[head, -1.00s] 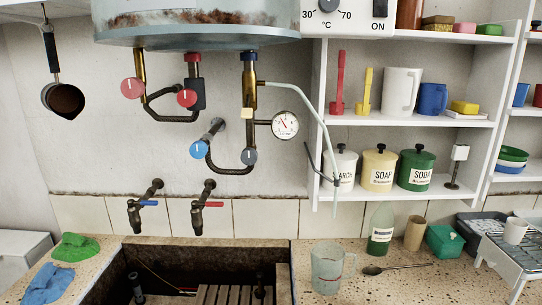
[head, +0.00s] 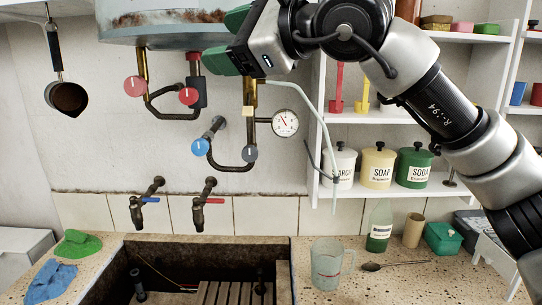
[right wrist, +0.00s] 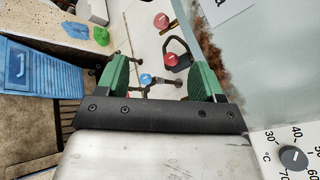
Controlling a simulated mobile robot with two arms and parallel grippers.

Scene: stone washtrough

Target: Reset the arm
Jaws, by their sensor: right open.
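My right gripper (head: 226,40) is in the upper middle of the head view, in front of the boiler (head: 165,30) and the pipes below it. Its green fingers are apart and empty; they also show in the right wrist view (right wrist: 158,70). My right arm reaches in from the right edge and covers part of the shelves. My left gripper is not in view. The blue valve knob (right wrist: 145,79) and a red knob (right wrist: 171,59) show between and beyond the fingers in the right wrist view.
A pressure gauge (head: 285,123) and pipes lie below the gripper. The shelf unit (head: 340,195) holds several canisters on the right. A clear jug (head: 326,265) and a green bottle (head: 380,226) stand on the counter.

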